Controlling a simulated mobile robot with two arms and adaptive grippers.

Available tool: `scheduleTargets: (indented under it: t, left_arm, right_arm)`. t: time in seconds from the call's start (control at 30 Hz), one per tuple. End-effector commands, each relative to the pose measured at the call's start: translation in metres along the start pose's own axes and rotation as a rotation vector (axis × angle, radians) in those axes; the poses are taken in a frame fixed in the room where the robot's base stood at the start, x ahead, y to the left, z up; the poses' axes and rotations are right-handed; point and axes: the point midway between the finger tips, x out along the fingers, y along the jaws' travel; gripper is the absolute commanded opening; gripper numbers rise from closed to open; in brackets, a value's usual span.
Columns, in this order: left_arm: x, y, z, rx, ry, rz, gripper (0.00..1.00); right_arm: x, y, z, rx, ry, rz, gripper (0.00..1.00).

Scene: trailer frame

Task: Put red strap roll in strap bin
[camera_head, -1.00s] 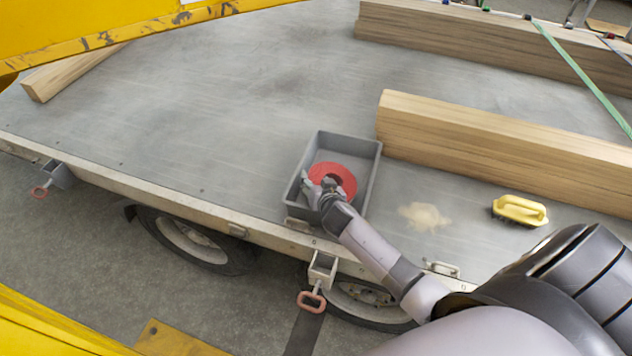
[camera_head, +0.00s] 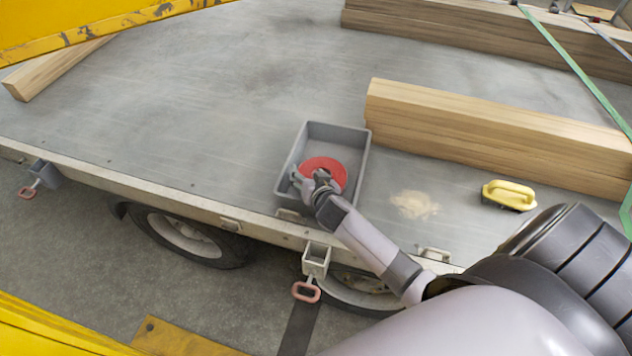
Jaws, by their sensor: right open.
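The red strap roll (camera_head: 325,166) lies inside the grey strap bin (camera_head: 354,137), toward its front half. The bin stands on the trailer bed near the front edge. My right gripper (camera_head: 306,178) is open at the near left side of the roll, over the bin's front. The fingers overlap the roll's lower left edge in the picture; I cannot tell whether they touch it. The gripper and wrist hide part of the roll and the bin's near wall. My left gripper is not in view.
Wooden beams (camera_head: 490,140) lie right of the bin, and more lie at the back. A yellow-handled brush (camera_head: 510,194) and a patch of sawdust (camera_head: 414,205) are to the right. The bed left of the bin is clear. A yellow frame (camera_head: 60,28) crosses the upper left.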

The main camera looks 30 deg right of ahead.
Motion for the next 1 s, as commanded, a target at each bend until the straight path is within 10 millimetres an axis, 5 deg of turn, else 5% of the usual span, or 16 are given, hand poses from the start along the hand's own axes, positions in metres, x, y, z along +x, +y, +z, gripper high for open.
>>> scheduleTargets:
  t: [0.5, 1.0]
  left_arm:
    - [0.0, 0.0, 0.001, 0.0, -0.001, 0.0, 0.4]
    - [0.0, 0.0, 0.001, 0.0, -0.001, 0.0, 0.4]
  right_arm:
    - [-0.088, 0.0, 0.0, 0.001, 0.0, 0.0, 0.56]
    - [-0.098, 0.0, -0.001, 0.0, 0.001, 0.001, 0.56]
